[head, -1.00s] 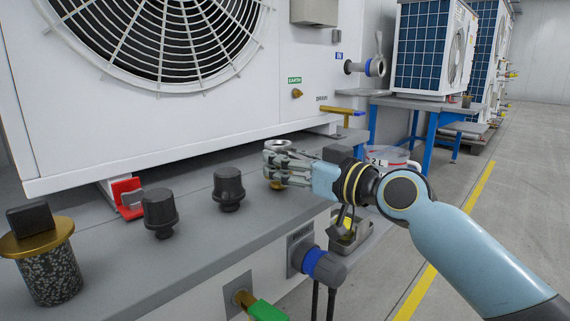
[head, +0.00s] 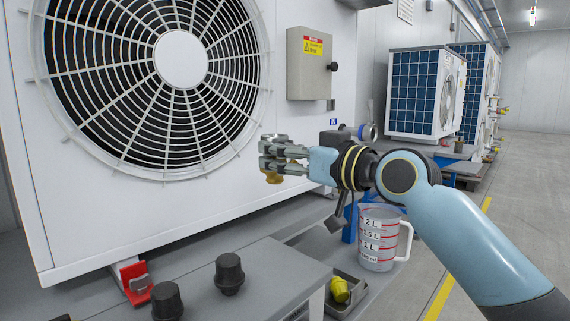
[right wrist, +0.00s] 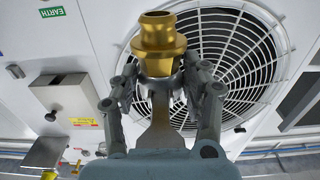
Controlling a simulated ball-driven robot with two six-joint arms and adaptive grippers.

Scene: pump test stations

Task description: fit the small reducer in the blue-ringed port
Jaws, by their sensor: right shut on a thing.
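My right gripper (head: 275,156) is shut on a brass reducer (head: 272,175) and holds it in the air in front of the white fan unit. In the right wrist view the stepped brass reducer (right wrist: 160,42) stands out beyond the fingertips (right wrist: 163,82), its open end away from the palm. The blue-ringed port (head: 369,131) sticks out from the unit's right side, behind my right wrist and partly hidden by it. The reducer is well apart from the port, to its left in the picture. My left gripper is not in view.
Black plugs (head: 229,272) stand on the grey bench, near a red bracket (head: 136,282). A measuring jug (head: 379,240) and a tray with a yellow piece (head: 340,289) sit below my right arm. A grey box (head: 310,63) projects from the unit. Open floor lies right.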

